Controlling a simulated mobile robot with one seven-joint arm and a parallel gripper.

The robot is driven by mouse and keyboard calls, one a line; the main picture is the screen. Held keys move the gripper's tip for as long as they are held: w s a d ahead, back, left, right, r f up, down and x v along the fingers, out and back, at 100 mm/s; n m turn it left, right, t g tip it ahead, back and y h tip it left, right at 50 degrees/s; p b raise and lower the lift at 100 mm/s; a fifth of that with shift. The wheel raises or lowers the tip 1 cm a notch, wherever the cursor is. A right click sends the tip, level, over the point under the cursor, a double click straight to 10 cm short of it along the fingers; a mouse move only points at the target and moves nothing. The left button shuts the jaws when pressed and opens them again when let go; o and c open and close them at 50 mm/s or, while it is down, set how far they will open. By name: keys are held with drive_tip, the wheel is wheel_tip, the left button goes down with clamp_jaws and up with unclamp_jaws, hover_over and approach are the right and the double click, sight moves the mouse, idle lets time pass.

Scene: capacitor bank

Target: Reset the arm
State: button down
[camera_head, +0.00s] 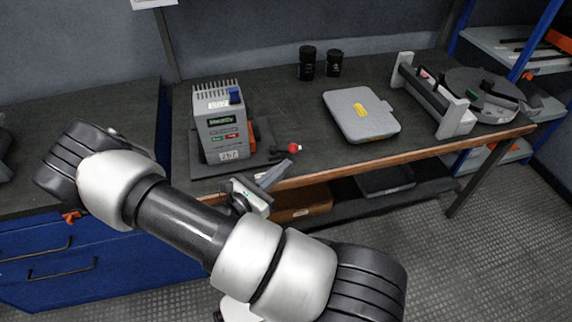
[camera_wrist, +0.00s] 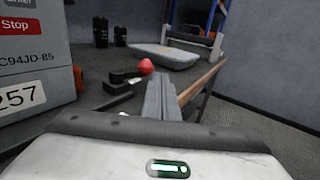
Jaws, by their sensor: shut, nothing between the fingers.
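My gripper (camera_head: 274,174) is at the front edge of the workbench, just below and in front of a lever with a red ball knob (camera_head: 293,148). In the wrist view my gripper (camera_wrist: 162,88) has its fingers together and empty. The red knob (camera_wrist: 146,66) shows just left of the fingertips there; I cannot tell whether they touch. The lever belongs to a grey device (camera_head: 222,122) with a dark screen and coloured buttons. The device stands upright on the bench, left of my gripper, and its side fills the left of the wrist view.
The dark workbench (camera_head: 285,100) holds two black cylinders (camera_head: 307,62), a closed grey case (camera_head: 361,114) and a grey rack-like frame (camera_head: 434,98). Blue drawers (camera_head: 50,255) stand at left. Shelving with blue posts (camera_head: 535,40) is at right. The floor (camera_head: 500,240) in front is clear.

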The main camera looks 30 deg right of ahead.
drive_tip(key=s+a+p, duration=0.1)
drive_tip(key=s+a, duration=0.5)
drive_tip(key=a, duration=0.2)
drive_tip(key=shift+s, duration=0.35)
